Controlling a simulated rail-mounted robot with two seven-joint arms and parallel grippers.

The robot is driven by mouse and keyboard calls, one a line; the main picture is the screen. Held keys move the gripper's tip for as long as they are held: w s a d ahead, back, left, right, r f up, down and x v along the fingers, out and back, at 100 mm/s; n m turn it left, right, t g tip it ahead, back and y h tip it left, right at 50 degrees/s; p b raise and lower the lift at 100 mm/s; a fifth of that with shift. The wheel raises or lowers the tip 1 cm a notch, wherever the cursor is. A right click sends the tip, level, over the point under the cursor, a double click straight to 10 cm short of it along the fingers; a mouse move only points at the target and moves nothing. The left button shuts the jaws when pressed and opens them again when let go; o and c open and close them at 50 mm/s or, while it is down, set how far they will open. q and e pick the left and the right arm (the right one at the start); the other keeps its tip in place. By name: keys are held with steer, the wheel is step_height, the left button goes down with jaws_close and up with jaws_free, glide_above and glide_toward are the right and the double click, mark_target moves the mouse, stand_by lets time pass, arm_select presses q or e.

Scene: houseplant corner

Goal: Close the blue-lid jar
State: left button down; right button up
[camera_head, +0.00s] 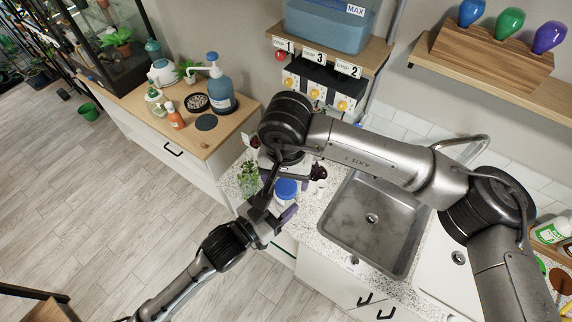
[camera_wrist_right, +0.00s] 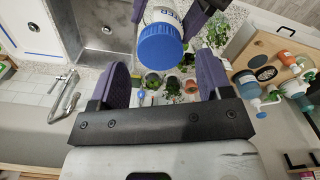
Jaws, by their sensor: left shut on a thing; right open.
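The jar (camera_head: 283,201) is a pale, see-through body with a blue lid (camera_head: 286,187) on top. My left gripper (camera_head: 280,210) is shut on the jar's body and holds it at the counter's front edge. In the right wrist view the jar's labelled body (camera_wrist_right: 163,15) sits between the left gripper's purple fingers. The lid's round blue top (camera_wrist_right: 160,44) faces that camera. The lid sits on the jar's mouth; I cannot tell whether it is tight. My right gripper (camera_wrist_right: 162,62) is open, its fingers on either side of the lid and apart from it.
A steel sink (camera_head: 371,218) with a faucet (camera_head: 462,142) lies right of the jar. A green plant (camera_head: 249,180) stands close on the left. A wooden top at left bears a blue pump bottle (camera_head: 221,92) and other bottles. A labelled shelf with a blue tank (camera_head: 328,25) is behind.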

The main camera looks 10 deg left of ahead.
steer(key=shift+f, duration=1.45)
